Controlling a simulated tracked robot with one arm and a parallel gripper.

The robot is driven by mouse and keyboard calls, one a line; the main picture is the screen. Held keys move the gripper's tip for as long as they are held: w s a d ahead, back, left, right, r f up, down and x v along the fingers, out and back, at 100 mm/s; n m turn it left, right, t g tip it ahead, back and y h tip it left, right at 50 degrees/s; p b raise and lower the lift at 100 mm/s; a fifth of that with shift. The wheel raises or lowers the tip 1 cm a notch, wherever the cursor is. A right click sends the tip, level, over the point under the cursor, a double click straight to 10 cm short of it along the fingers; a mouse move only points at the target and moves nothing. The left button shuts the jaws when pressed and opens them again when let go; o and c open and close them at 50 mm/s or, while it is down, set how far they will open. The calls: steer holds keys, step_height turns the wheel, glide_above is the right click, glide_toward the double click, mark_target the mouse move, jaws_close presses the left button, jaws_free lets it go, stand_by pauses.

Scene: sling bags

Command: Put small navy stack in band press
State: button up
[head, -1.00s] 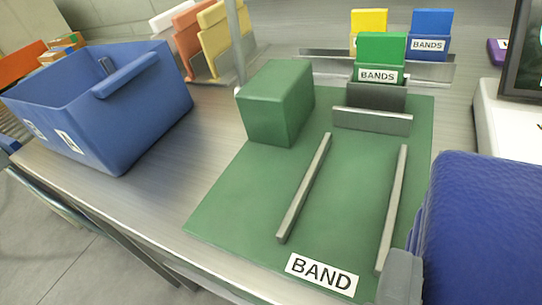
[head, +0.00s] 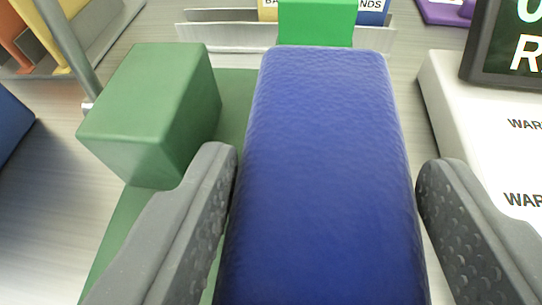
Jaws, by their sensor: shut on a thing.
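My gripper (head: 328,165) is shut on the small navy stack (head: 325,185), a blue block with a grained, leathery surface, one dark grey finger along each side. The stack fills the middle of the view, over the band press area. The green mat of the band press (head: 108,250) shows at the lower left, with its green block (head: 150,110) standing left of the stack. The stack and fingers hide the mat's rails and its BAND label. Whether the stack touches the mat cannot be told.
A bright green card (head: 316,22) and a metal rack (head: 215,37) with yellow and blue cards stand behind the stack. A white device with a dark screen (head: 510,45) is close on the right. A metal post (head: 68,45) stands left of the green block. A blue bin (head: 12,130) is at the left edge.

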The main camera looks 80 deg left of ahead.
steer(key=shift+a, duration=0.45)
step_height(320, 180, down, 4)
steer(key=shift+r+b, duration=0.1)
steer(key=shift+b, duration=0.45)
steer(key=shift+r, duration=0.1)
steer(key=o, duration=1.1)
steer(key=p+v, duration=0.1)
steer(key=v, duration=1.1)
steer(key=shift+s, duration=0.15)
